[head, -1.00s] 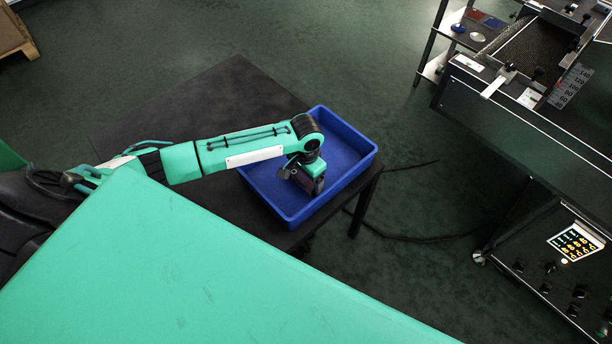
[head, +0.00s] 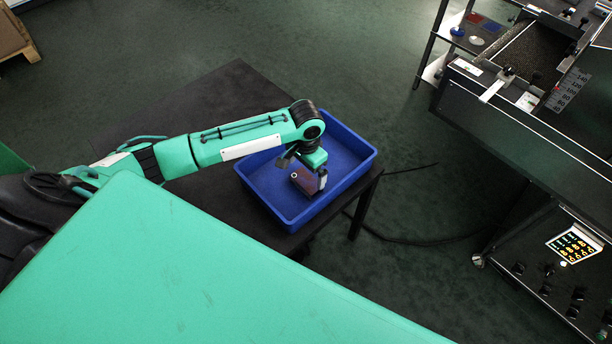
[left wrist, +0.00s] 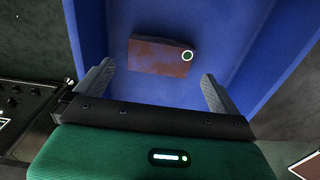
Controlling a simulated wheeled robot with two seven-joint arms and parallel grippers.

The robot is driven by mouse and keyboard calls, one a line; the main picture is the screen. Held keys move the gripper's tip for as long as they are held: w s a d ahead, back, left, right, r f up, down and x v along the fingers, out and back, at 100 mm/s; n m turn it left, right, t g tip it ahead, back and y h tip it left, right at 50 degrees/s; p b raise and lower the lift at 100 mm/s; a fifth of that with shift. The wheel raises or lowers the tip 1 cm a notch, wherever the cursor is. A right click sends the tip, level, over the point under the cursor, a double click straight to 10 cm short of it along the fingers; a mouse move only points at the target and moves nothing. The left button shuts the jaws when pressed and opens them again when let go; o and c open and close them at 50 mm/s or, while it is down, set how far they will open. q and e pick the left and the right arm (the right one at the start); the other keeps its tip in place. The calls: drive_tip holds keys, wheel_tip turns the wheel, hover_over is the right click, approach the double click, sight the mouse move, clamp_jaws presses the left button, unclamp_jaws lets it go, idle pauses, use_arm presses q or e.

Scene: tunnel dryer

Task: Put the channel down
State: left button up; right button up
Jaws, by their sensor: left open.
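The channel (left wrist: 158,57) is a reddish-brown block with a pale ring at one end. It lies in the blue tray (head: 343,133), and in the head view the channel (head: 305,180) shows just below my left gripper (head: 306,174). In the left wrist view the open fingers of my left gripper (left wrist: 158,85) stand apart on either side, with the channel beyond them and clear of both. The blue tray also shows in the left wrist view (left wrist: 215,20). My right gripper is in neither view.
The tray stands on a dark table (head: 230,95), near its right edge. A dark machine with a lit panel (head: 575,243) is at the right, with a shelf rack (head: 440,65) behind it. A cable lies on the floor between. The table's back left is bare.

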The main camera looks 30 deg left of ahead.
sight(306, 181)
use_arm(q)
wheel_tip(306, 181, up, 6)
drive_tip(key=shift+r, duration=0.2)
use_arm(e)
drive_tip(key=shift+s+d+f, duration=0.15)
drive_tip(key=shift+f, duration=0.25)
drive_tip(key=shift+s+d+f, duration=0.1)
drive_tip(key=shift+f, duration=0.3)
